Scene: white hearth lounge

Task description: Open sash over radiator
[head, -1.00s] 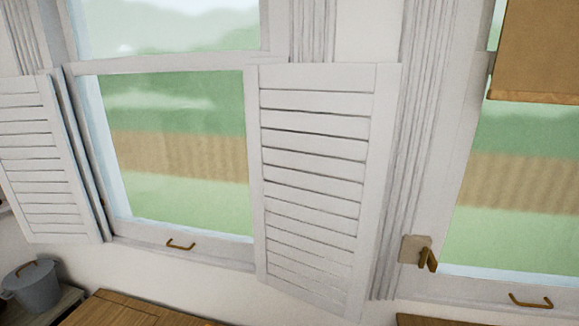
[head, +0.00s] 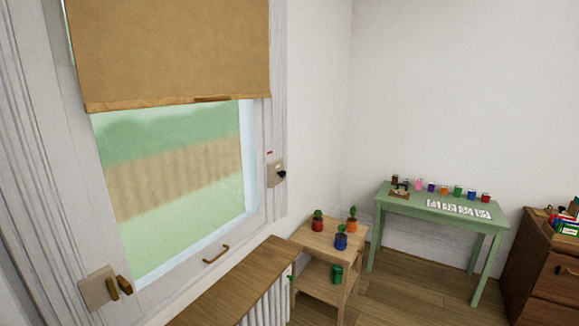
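The window sash (head: 262,214) is at the left of the head view, with a brass pull handle (head: 216,254) on its bottom rail. The sash looks down against the sill. A tan blind (head: 170,50) covers the upper part of the window. A white radiator (head: 268,303) stands below the window under a wooden shelf top (head: 232,285). A beige plate with brass levers (head: 104,289) is at the lower left of the frame. Another plate with a dark knob (head: 277,174) is on the right side of the frame. Neither gripper is in view.
A low wooden stand (head: 325,238) with several small potted plants is right of the radiator. A green table (head: 430,207) with jars and cards stands by the far wall. A brown dresser (head: 540,265) is at the right edge. Wooden floor (head: 410,290) lies open between them.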

